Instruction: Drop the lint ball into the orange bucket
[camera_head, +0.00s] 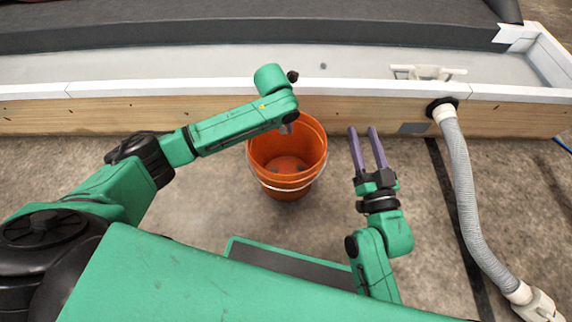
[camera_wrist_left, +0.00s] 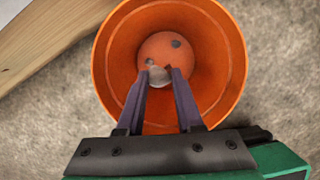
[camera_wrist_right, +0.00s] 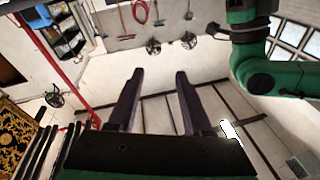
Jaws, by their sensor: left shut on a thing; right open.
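The orange bucket (camera_head: 316,150) stands upright on the concrete floor in front of the pit's wooden wall. Its open mouth also fills much of the left wrist view (camera_wrist_left: 225,75). My left gripper (camera_head: 288,127) points down over the bucket's mouth. In the left wrist view its two purple fingers (camera_wrist_left: 158,78) are shut on a small grey lint ball (camera_wrist_left: 157,75), seen against the bucket's bottom. The head view mostly hides the ball behind the arm. My right gripper (camera_head: 363,131) is open and empty, to the right of the bucket.
A grey hose (camera_head: 463,180) runs down at the right. Dark spots (camera_wrist_left: 176,43) show on the bucket's bottom.

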